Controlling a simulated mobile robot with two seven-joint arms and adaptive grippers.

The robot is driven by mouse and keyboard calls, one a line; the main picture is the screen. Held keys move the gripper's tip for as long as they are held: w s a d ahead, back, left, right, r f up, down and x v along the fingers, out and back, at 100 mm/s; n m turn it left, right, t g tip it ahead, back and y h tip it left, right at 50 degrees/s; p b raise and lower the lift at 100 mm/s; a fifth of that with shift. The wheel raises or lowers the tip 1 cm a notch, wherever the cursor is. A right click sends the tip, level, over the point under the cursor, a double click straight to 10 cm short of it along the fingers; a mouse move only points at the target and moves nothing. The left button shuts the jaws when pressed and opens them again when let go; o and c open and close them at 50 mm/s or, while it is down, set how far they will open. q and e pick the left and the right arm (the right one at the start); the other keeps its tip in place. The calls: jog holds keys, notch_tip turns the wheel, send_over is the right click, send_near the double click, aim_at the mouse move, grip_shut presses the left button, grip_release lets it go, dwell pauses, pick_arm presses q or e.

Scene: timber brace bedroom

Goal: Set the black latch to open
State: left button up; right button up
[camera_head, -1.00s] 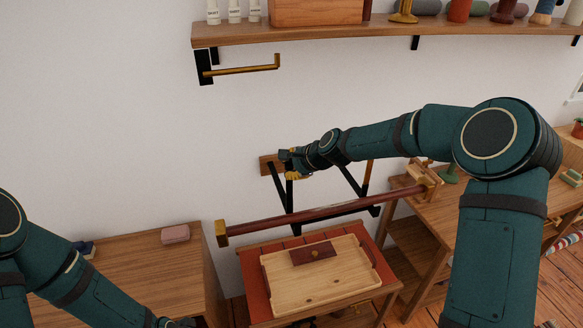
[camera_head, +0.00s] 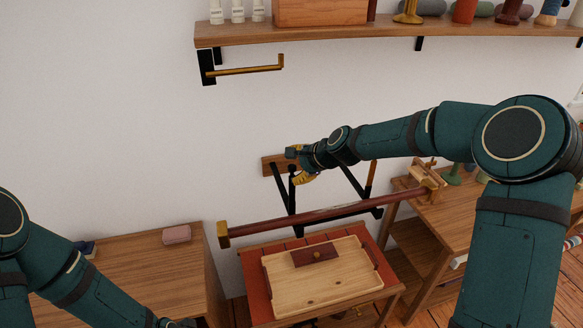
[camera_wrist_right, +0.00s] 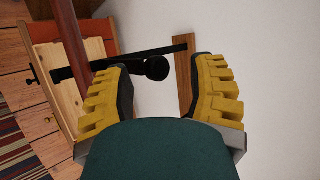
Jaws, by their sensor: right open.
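The black latch (camera_wrist_right: 157,68) shows in the right wrist view as a dark arm with a round knob, beside a wooden wall plate (camera_wrist_right: 184,75). In the head view its knob (camera_head: 292,168) is small, just left of my right gripper's fingers. My right gripper (camera_head: 302,166) is close to the wall there. In the right wrist view the gripper (camera_wrist_right: 160,95) is open, its yellow padded fingers wide apart and empty. The knob appears in the gap between them, beyond the fingertips; I cannot tell any contact.
A dark red rail (camera_head: 325,215) runs below my right gripper. Under it a wooden tray (camera_head: 290,293) rests on a small table. A shelf (camera_head: 350,35) with a gold-barred bracket (camera_head: 245,70) is above. A wooden cabinet (camera_head: 140,270) stands left.

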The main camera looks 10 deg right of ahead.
jog(key=v, duration=0.9)
jog(key=shift+r, duration=0.15)
jog(key=shift+s, duration=0.1)
jog(key=s+a+f+n+g+b, duration=0.1)
jog(key=s+a+f+n+b, duration=0.1)
jog(key=f, duration=0.6)
jog(key=s+a+f+n+g+b, duration=0.1)
jog(key=s+a+f, duration=0.1)
jog(key=f, duration=0.5)
jog(key=s+a+f+n+g+b, duration=0.1)
jog(key=s+a+f+n+b, duration=0.1)
jog(key=s+f, duration=0.5)
jog(key=s+a+f+n+g+h+b, duration=0.1)
jog(key=s+f+n, duration=0.4)
jog(key=f, duration=0.6)
jog(key=s+a+f+n+g+b, duration=0.2)
jog(key=s+a+f+n+b, duration=0.1)
jog(key=s+f, duration=0.6)
jog(key=shift+a+f+n, duration=0.45)
jog(key=shift+a+n, duration=0.05)
jog(key=shift+a, duration=0.05)
